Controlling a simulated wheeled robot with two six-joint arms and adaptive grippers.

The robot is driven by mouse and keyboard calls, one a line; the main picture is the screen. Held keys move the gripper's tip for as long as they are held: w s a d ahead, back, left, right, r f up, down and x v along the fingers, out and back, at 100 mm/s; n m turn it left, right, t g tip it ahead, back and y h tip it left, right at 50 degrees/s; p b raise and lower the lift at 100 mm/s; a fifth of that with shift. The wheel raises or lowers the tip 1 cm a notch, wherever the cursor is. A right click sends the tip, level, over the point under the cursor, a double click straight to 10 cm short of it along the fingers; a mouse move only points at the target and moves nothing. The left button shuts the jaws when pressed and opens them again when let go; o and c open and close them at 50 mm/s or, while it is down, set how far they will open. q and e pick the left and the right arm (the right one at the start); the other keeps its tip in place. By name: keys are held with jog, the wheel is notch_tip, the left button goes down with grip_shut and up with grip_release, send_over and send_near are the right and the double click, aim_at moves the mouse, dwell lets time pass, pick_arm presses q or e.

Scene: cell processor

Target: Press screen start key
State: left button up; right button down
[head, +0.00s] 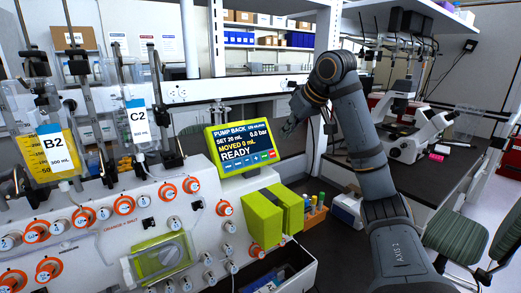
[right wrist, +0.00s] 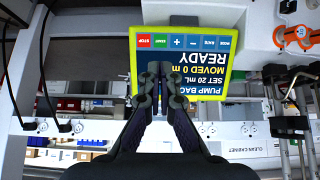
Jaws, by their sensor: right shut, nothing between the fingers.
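The screen (head: 240,142) has a lime-green frame and stands on the white processor. It reads PUMP BACK, SET 20 mL, MOVED 0 mL, READY. A row of keys runs along its lower edge; the green start key (head: 264,157) is beside the red stop key. In the right wrist view the screen (right wrist: 215,75) appears upside down, with the green start key (right wrist: 160,42) beside the red stop key (right wrist: 143,42). My right gripper (head: 288,128) is shut and empty, right of the screen. Its fingertips (right wrist: 160,72) overlap the screen's picture below the start key; contact cannot be told. My left gripper is not in view.
Lime-green blocks (head: 263,218) stand below the screen, with a rack of coloured tubes (head: 315,210) to their right. Orange-ringed valves (head: 124,205) cover the processor's front. Bags B2 (head: 52,150) and C2 (head: 138,125) hang at left. A microscope (head: 408,135) stands at right.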

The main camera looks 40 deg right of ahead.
jog(key=s, duration=0.2)
send_near(265, 157)
jog(key=p+x, duration=0.1)
jog(key=x, duration=0.4)
jog(key=shift+w+f, duration=0.15)
jog(key=shift+f, duration=0.05)
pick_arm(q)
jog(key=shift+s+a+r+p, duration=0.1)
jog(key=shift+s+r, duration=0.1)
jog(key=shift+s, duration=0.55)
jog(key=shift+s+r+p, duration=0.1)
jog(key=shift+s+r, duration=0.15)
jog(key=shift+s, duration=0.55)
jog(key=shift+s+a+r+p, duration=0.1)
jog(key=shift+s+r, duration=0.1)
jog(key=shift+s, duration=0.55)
pick_arm(e)
jog(key=shift+w+f, duration=0.35)
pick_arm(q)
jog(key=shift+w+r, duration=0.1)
